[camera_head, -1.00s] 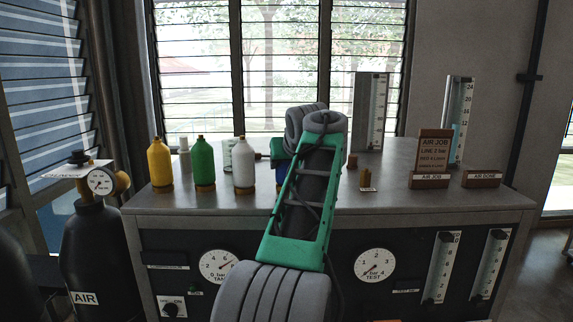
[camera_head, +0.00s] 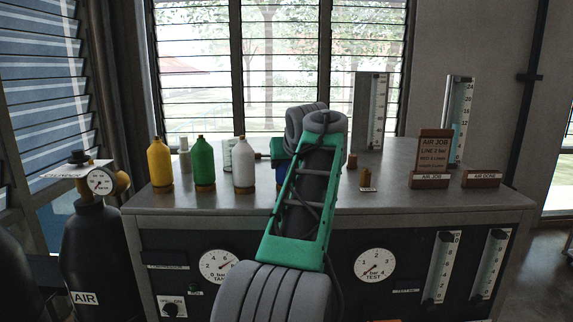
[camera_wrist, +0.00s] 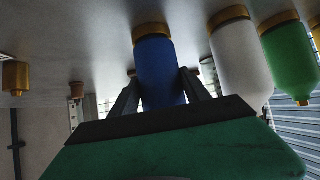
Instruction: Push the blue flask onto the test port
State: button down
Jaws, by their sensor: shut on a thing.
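The blue flask (camera_wrist: 160,75) stands between the two fingers of my gripper (camera_wrist: 158,92) in the wrist view, which is upside down. Its brass base ring is at or close to the bench top; I cannot tell if it touches. In the head view only a blue sliver of the flask (camera_head: 281,172) shows left of my green arm link, which hides the rest and most of my gripper. A small brass fitting (camera_head: 366,180) with a label stands on the bench to the right; its label is too small to read. The TEST gauge (camera_head: 375,265) is on the front panel.
Yellow (camera_head: 160,165), green (camera_head: 204,165) and white (camera_head: 243,165) flasks stand left of my arm. The AIR JOB sign (camera_head: 435,160) and the AIR DONE block (camera_head: 481,179) are at the right. A tall scale (camera_head: 371,112) stands at the back.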

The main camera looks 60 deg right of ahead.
jog(key=shift+r, duration=0.25)
notch_tip(320, 180, up, 5)
jog(key=p, duration=0.5)
jog(key=shift+f, duration=0.25)
